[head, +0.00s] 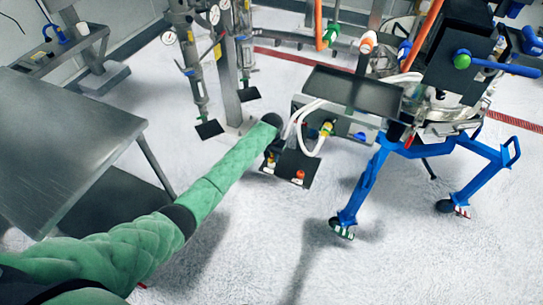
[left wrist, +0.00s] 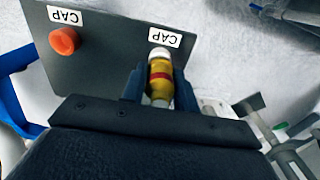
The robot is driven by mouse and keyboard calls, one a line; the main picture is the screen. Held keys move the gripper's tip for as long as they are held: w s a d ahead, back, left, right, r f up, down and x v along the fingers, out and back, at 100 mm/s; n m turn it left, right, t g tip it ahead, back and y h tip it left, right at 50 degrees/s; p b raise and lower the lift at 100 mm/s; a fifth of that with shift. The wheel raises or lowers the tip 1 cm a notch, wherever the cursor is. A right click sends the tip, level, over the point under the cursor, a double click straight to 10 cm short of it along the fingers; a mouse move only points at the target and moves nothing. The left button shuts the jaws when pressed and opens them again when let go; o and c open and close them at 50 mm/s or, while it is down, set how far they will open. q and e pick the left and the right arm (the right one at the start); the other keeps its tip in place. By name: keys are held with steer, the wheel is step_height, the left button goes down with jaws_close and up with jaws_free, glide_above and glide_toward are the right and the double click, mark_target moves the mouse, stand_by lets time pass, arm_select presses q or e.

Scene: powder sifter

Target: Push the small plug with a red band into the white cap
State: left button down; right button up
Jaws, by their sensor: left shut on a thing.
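My left gripper (left wrist: 159,74) is shut on a small yellow plug (left wrist: 161,67) with a red band, one finger on each side of it. The white cap (left wrist: 159,52) sits on a dark panel (left wrist: 108,55) beside a "CAP" label. The plug's far end is lined up with the white cap and appears to meet it; how deep it sits I cannot tell. In the head view my left gripper (head: 271,136) is at the panel's left side, mostly hidden by my wrist, and the plug is not clear there. My right gripper is not in view.
An orange cap (left wrist: 64,41) stands on the same panel, also labelled. White hoses (head: 307,118) and a yellow connector (head: 326,128) are close to the right of my gripper. A blue-legged stand (head: 365,185) is further right. A grey table (head: 65,125) is at left.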

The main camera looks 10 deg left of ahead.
arm_select(q)
steer(key=shift+f+b, duration=0.3)
steer(key=shift+f, duration=0.5)
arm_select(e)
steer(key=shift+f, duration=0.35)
arm_select(q)
steer(key=c, duration=1)
jaws_free()
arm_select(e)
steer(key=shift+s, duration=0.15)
arm_select(q)
step_height(320, 180, up, 7)
steer(key=b, duration=0.2)
steer(key=shift+f+b, duration=0.15)
steer(key=shift+b, duration=0.25)
steer(key=shift+r, duration=0.55)
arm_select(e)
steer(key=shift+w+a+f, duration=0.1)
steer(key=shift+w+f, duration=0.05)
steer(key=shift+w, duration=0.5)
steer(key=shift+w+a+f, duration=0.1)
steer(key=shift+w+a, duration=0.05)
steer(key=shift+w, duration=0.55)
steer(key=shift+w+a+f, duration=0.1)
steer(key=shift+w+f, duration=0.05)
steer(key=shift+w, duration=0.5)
